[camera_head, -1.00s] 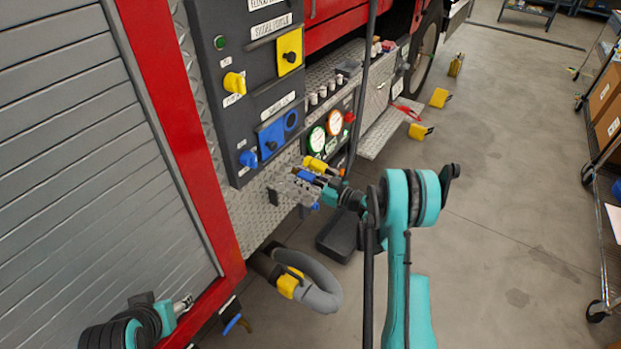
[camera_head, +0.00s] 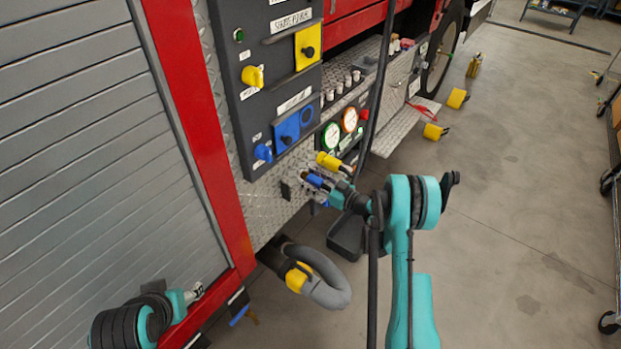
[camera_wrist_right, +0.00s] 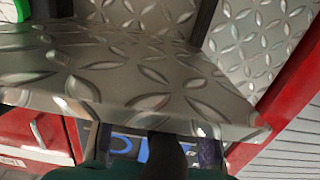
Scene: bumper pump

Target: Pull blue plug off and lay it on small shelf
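The blue plug (camera_head: 315,180) shows between the fingers of my right gripper (camera_head: 309,182), which looks shut on it. The gripper is in front of the tread-plate panel, just left of and below the yellow plug (camera_head: 328,161). A small tread-plate shelf is close by; in the right wrist view its bright edge and surface (camera_wrist_right: 150,85) fill the middle. A dark shape at the bottom of that view hides the plug's tip, so I cannot tell whether plug and shelf touch. My left gripper (camera_head: 196,292) is low at the left by the shutter, too small to judge.
The control panel has a blue plate (camera_head: 292,128), yellow plate and knobs. Lit gauges (camera_head: 331,136) are above the gripper. A grey hose (camera_head: 328,285) curves below. A wide tread-plate step (camera_head: 405,130) juts out behind.

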